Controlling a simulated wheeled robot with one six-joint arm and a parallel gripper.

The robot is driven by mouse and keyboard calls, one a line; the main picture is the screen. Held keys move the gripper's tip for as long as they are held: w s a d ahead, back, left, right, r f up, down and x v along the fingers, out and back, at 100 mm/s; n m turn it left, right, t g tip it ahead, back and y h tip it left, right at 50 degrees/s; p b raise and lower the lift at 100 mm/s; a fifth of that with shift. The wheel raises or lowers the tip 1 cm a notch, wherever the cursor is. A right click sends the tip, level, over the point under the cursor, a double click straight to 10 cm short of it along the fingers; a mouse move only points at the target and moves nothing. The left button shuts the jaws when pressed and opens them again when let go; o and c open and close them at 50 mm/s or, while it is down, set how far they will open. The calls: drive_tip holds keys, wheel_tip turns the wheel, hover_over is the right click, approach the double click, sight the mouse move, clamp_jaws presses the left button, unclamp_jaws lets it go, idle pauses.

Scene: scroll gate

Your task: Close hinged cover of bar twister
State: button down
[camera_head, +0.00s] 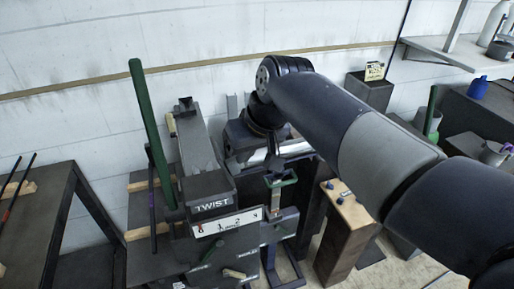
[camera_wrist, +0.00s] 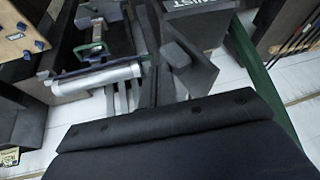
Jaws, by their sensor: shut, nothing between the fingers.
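The bar twister has a dark housing marked TWIST (camera_head: 212,203) left of centre in the head view, with a numbered white scale below it. The lettered housing (camera_wrist: 200,5) is cut off at the top of the wrist view. A long grey panel (camera_head: 197,143) rises behind the housing and looks like the raised cover; its hinge is not clear. A green lever (camera_head: 150,130) stands to its left, and it also shows in the wrist view (camera_wrist: 262,82). My gripper (camera_head: 273,163) is shut and empty, to the right of the panel and apart from it. Its fingertips are small and dark here.
A pale metal cylinder (camera_wrist: 95,82) and a green bracket (camera_head: 280,182) lie close to my gripper. A wooden-topped stand (camera_head: 346,203) is to the right. A dark table (camera_head: 45,215) stands at the left. The white wall (camera_head: 150,45) is behind.

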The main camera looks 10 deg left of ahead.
sight(229, 160)
drive_tip(key=s+a+t+h+p, duration=0.1)
drive_tip(key=s+a+n+h+p, duration=0.1)
drive_tip(key=a+h, duration=0.1)
drive_tip(key=shift+r+t+p, duration=0.3)
drive_tip(key=shift+r+t, duration=0.1)
drive_tip(key=h, duration=0.1)
drive_tip(key=s+a+t+h, duration=0.1)
drive_tip(key=a+h+p, duration=0.1)
drive_tip(key=shift+s+a+f+n+t, duration=0.2)
drive_tip(key=shift+a+f+n+t, duration=0.1)
drive_tip(key=shift+f+t, duration=0.1)
drive_tip(key=shift+s+a+f+n+t+h, duration=0.15)
drive_tip(key=shift+s+a+f+t+h, duration=0.1)
drive_tip(key=shift+a+t+h, duration=0.2)
drive_tip(key=shift+s+a+f+n+t+h, duration=0.15)
drive_tip(key=shift+s+a+f+t+h, duration=0.15)
drive_tip(key=shift+h, duration=0.25)
drive_tip(key=shift+s+a+f+n+t+h, duration=0.35)
drive_tip(key=shift+a+f+t+h, duration=0.4)
drive_tip(key=shift+t+h, duration=0.3)
drive_tip(key=shift+s+a+f, duration=0.2)
drive_tip(key=shift+a+f, duration=0.1)
drive_tip(key=shift+f, duration=0.1)
